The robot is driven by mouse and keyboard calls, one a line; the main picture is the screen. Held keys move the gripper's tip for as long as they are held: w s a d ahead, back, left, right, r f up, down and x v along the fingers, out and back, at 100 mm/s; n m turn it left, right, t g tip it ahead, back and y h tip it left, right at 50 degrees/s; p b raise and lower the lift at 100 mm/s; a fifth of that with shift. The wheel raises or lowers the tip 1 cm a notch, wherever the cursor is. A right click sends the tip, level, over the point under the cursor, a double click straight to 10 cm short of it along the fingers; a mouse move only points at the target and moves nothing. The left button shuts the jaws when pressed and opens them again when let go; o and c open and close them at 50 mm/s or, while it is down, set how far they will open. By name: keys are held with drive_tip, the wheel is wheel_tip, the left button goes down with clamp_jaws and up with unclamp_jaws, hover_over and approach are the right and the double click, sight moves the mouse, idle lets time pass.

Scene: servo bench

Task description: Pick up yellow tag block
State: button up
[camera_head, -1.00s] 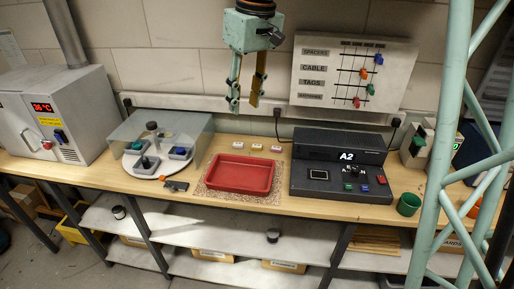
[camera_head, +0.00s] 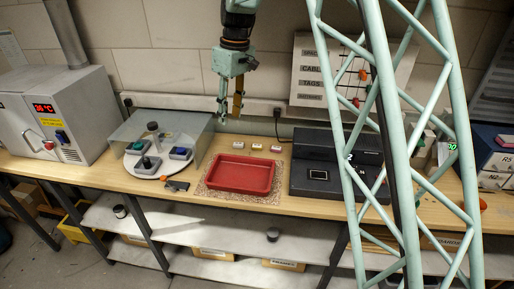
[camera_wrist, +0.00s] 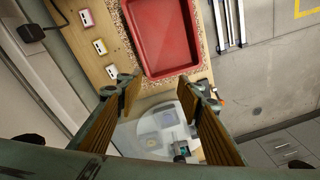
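Three small white tag blocks stand in a row on the bench behind the red tray. The middle one (camera_head: 257,147) appears to bear a yellow mark, which shows more clearly in the wrist view (camera_wrist: 100,47); I take it as the yellow tag block. The block on its right has a red mark (camera_wrist: 86,17). The third block's colour (camera_wrist: 111,72) is hard to tell. My gripper (camera_head: 230,116) is open and empty, pointing down above the bench, left of and higher than the blocks. In the wrist view its fingers (camera_wrist: 162,86) are spread, with the turntable cover below between them.
The red tray (camera_head: 240,188) sits on a speckled mat in front of the blocks. A clear-covered turntable (camera_head: 146,169) is at left, beside an oven (camera_head: 62,122). A dark console (camera_head: 310,178) stands right of the tray, partly hidden by my lattice column. A peg board (camera_head: 308,88) is on the wall.

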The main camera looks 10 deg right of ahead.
drive_tip(key=w+d+f+n, duration=0.3)
drive_tip(key=w+d+f, duration=0.2)
drive_tip(key=w+f, duration=0.25)
drive_tip(key=n+h+p, duration=0.1)
drive_tip(key=n+p, duration=0.1)
drive_tip(key=n, duration=0.1)
hover_over(258, 146)
wheel_tip(258, 146, down, 10)
drive_tip(key=shift+w+r, duration=0.1)
drive_tip(key=shift+r, duration=0.1)
drive_tip(key=shift+f, duration=0.1)
drive_tip(key=shift+f, duration=0.55)
drive_tip(key=shift+f, duration=3.1)
drive_tip(key=shift+c, duration=0.4)
